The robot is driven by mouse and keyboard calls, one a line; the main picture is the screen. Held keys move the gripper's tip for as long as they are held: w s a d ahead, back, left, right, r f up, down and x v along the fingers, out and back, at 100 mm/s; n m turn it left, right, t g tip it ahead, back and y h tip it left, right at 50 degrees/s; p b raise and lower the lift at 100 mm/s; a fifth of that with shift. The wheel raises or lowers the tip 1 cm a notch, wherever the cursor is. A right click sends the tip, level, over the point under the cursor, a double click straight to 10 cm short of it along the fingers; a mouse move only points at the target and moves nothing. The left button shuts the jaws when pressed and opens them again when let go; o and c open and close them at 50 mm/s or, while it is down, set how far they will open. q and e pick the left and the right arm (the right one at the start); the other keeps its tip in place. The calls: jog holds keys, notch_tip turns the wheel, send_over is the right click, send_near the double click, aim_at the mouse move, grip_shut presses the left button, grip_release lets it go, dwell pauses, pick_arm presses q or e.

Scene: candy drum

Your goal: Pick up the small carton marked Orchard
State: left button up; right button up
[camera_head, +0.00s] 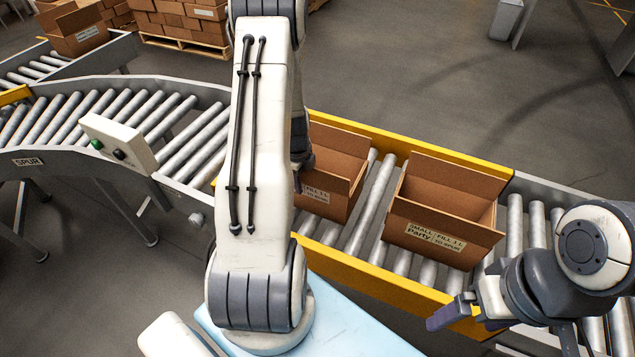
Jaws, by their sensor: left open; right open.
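No label reading Orchard is legible in this view. An open brown carton (334,170) stands on the rollers. My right gripper (466,312) is open and empty, in front of the Party carton's lower right.
The roller conveyor (375,205) has yellow side rails (375,283). A curved branch marked SPUR (28,162) runs left, with a button box (118,141) on its edge. More cartons (180,14) are stacked on a pallet behind. The floor at the back right is mostly clear.

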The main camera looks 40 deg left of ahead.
pick_arm(q)
grip_shut()
dwell(1.3)
